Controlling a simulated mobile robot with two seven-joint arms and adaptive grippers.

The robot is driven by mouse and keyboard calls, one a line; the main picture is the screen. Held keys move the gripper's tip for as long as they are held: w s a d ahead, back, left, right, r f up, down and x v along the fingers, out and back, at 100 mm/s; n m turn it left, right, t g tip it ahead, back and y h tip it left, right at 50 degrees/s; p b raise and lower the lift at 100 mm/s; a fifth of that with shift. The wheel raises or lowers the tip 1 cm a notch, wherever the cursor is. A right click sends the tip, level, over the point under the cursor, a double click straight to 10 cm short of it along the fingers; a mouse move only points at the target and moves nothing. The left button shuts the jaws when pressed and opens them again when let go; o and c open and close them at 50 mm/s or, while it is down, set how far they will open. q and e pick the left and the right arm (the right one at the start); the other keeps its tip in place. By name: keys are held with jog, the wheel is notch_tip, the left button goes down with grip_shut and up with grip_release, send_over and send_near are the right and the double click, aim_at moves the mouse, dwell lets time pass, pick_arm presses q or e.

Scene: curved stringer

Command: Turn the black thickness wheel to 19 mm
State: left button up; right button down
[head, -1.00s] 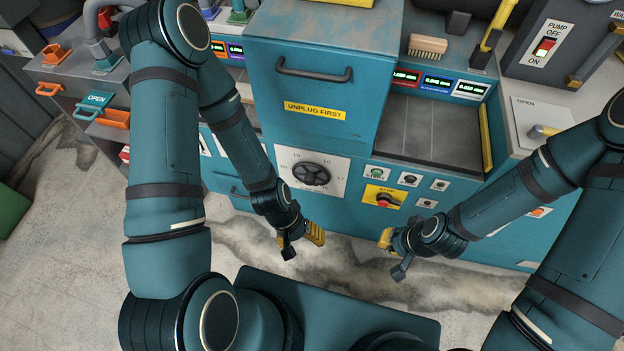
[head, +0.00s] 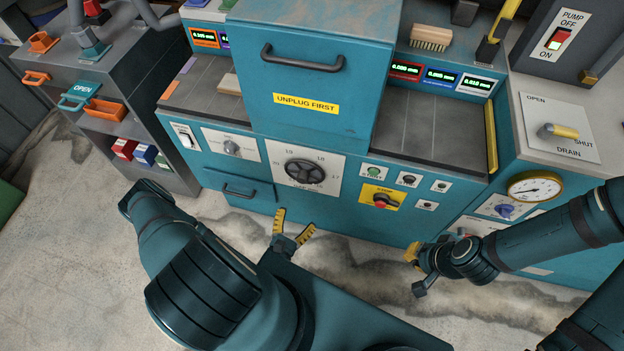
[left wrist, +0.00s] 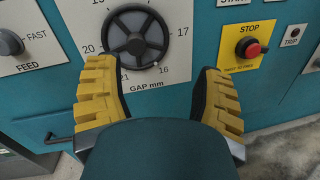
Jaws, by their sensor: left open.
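The black thickness wheel (head: 305,172) is a spoked wheel on a white dial plate on the teal machine's front. In the left wrist view the wheel (left wrist: 138,36) is at the top, with 20 at its left, 17 at its right and 16 at lower right. The plate reads "GAP mm". A small pale mark seems to sit at its lower right rim, near 16. My left gripper (head: 295,223) is open and empty, below and apart from the wheel, yellow-padded fingers (left wrist: 160,105) pointing at the panel. My right gripper (head: 415,270) hangs lower right; its opening is unclear.
A red stop button (head: 381,201) on a yellow plate is right of the dial. A feed knob (head: 232,147) is to its left. A drawer handle (head: 238,191) is at lower left. A teal hood (head: 312,85) stands above the wheel.

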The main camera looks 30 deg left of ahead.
aim_at(301, 181)
pick_arm(q)
jog(key=w+a+y+b, duration=0.1)
jog(key=w, duration=0.3)
jog(key=w+a+f+y+b, duration=0.1)
jog(key=w+a, duration=0.1)
jog(key=w, duration=0.2)
jog(key=w+a+n+g+b, duration=0.1)
jog(key=w+a, duration=0.1)
jog(key=w, duration=0.2)
jog(key=shift+w+a+f+y, duration=0.15)
jog(key=shift+w+f+y, duration=0.15)
jog(key=shift+y, duration=0.1)
grip_shut()
